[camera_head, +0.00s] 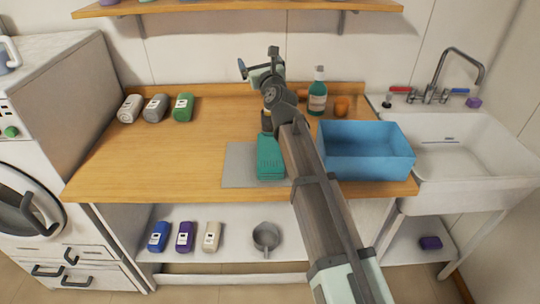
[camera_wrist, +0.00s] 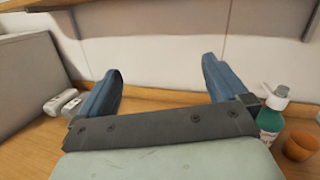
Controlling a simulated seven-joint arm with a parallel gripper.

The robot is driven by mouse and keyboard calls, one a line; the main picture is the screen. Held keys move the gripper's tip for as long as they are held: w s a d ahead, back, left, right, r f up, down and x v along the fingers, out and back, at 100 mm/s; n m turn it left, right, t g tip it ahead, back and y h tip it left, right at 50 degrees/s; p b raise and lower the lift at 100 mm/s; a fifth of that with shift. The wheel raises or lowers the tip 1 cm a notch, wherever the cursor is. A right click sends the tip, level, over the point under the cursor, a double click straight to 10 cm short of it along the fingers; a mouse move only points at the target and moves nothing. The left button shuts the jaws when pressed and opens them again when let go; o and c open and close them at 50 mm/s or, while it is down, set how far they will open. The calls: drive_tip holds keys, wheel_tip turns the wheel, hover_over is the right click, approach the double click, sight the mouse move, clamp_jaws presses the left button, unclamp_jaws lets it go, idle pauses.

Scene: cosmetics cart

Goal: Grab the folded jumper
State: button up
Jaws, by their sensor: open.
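My gripper (camera_head: 257,60) is raised above the back of the wooden counter, near the wall. In the wrist view my gripper (camera_wrist: 162,70) shows its two blue fingers wide apart with nothing between them. Nothing in view is clearly a folded jumper. A teal item (camera_head: 270,160) lies on a grey mat (camera_head: 238,165) near the counter's front middle. My arm partly hides it, and I cannot tell whether it is the jumper. My gripper is apart from it, beyond it towards the wall.
A blue open bin (camera_head: 365,167) stands right of the mat. A teal pump bottle (camera_head: 317,97) and orange cups (camera_head: 341,106) stand behind it. A shelf (camera_head: 240,8) overhangs the wall. The counter's left middle is clear.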

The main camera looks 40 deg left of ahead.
drive_tip(key=a+r+n+g, duration=0.2)
drive_tip(key=a+n+g, duration=0.1)
drive_tip(key=n, duration=0.1)
drive_tip(key=n+g+h, duration=0.7)
drive_tip(key=n+h, duration=1)
drive_tip(key=n, duration=1)
approach(270, 148)
drive_tip(key=f, duration=1.2)
drive_tip(key=shift+s+f, duration=0.1)
drive_tip(key=shift+s, duration=0.1)
drive_tip(key=c, duration=0.9)
drive_tip(key=shift+c, duration=0.2)
